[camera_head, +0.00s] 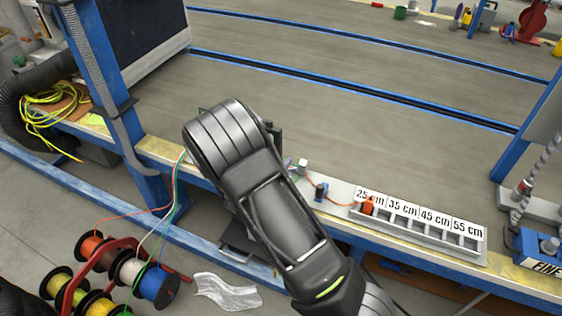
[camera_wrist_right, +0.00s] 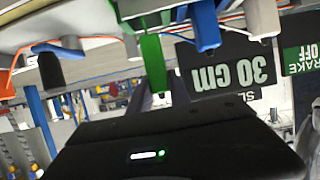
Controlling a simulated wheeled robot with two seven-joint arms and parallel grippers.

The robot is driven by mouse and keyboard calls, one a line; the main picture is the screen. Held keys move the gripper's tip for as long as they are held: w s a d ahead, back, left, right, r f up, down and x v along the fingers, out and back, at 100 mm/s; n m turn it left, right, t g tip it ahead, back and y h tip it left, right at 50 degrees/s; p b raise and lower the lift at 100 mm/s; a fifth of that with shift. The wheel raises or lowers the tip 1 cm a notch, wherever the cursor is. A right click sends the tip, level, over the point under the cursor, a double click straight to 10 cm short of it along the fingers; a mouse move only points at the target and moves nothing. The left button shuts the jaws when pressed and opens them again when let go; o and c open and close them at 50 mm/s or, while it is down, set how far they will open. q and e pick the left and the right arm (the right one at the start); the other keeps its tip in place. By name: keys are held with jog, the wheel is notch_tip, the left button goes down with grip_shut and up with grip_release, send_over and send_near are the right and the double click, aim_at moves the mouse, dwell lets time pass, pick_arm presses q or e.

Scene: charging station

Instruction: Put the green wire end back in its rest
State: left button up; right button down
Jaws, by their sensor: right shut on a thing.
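The green wire end (camera_wrist_right: 152,63) hangs pointing down in the right wrist view, just above my right gripper (camera_wrist_right: 158,97), which is shut on it. The jaws are mostly hidden by the dark gripper body. The blue wire end (camera_wrist_right: 206,28) and white wire end (camera_wrist_right: 263,18) are close beside it on the right. A grey rest bar (camera_wrist_right: 85,12) runs along the top; whether the green end touches it I cannot tell. In the head view, the green wire (camera_head: 176,200) rises from the spools and passes behind my right arm, which hides the gripper. My left gripper is out of view.
Wire spools (camera_head: 130,270) stand on a red rack at the lower left. A tray marked 25 to 55 cm (camera_head: 430,248) sits on the bench, with an orange piece (camera_head: 367,206) in its first slot. A black 30 cm sign (camera_wrist_right: 225,75) is close behind the wire ends.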

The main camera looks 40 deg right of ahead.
dwell(0.5)
jog(key=shift+f+b, duration=1.4)
jog(key=shift+f, duration=0.7)
jog(key=c, duration=1.1)
grip_release()
jog(key=shift+c, duration=0.2)
jog(key=p+v, duration=0.1)
jog(key=v, duration=0.6)
jog(key=shift+s+a+r, duration=0.15)
jog(key=shift+a+r, duration=0.05)
jog(key=shift+a, duration=0.15)
